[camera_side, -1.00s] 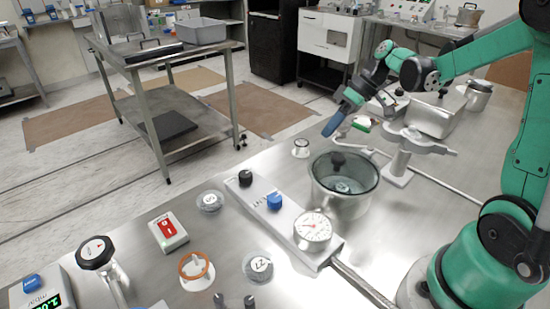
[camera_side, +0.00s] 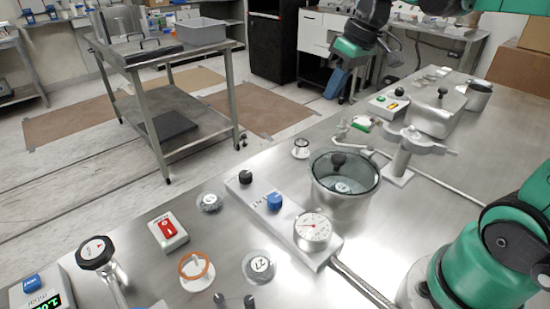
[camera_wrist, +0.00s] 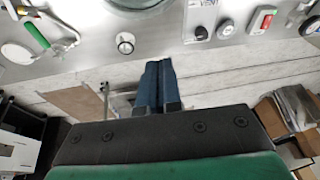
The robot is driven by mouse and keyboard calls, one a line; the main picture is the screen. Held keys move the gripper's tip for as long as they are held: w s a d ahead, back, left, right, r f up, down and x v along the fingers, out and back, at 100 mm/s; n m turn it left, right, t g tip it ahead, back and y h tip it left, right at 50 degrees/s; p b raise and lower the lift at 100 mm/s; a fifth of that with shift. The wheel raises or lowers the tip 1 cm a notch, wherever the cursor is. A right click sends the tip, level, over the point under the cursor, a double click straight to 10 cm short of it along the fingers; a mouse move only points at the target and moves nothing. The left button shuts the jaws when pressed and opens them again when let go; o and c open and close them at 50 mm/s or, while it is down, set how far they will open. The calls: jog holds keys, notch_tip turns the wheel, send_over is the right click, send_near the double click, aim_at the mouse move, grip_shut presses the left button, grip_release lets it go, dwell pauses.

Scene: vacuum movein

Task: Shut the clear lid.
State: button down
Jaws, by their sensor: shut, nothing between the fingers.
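My gripper (camera_side: 333,95) is above and behind the pot, well apart from the lid. Its blue fingers are together and empty in the wrist view (camera_wrist: 158,64). Only part of the pot's rim (camera_wrist: 140,7) shows at the top edge there.
A steel block with a dial gauge (camera_side: 313,228) stands left of the pot. A post clamp (camera_side: 398,160) and a green-handled valve (camera_side: 361,125) stand to its right and behind. A small round fitting (camera_side: 301,149) sits near the table's far edge.

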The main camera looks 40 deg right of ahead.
aim_at(335, 157)
jog(key=shift+t+h, duration=0.3)
jog(key=shift+h, duration=0.5)
jog(key=f, duration=0.3)
jog(key=w+a+f, duration=0.1)
jog(key=f, duration=0.2)
jog(key=a+f, duration=0.1)
jog(key=f, duration=0.2)
jog(key=shift+w+a+f, duration=0.1)
jog(key=shift+w+a, duration=0.1)
jog(key=shift+w, duration=0.2)
jog(key=s, duration=0.2)
jog(key=shift+s+d+f, duration=0.1)
jog(key=shift+s+f, duration=0.15)
jog(key=shift+s, duration=0.15)
jog(key=shift+s+f, duration=0.1)
jog(key=shift+s, duration=0.5)
jog(key=shift+s, duration=0.1)
jog(key=shift+s+f+n+y, duration=0.1)
jog(key=shift+s+n+y, duration=0.3)
jog(key=shift+s, duration=0.55)
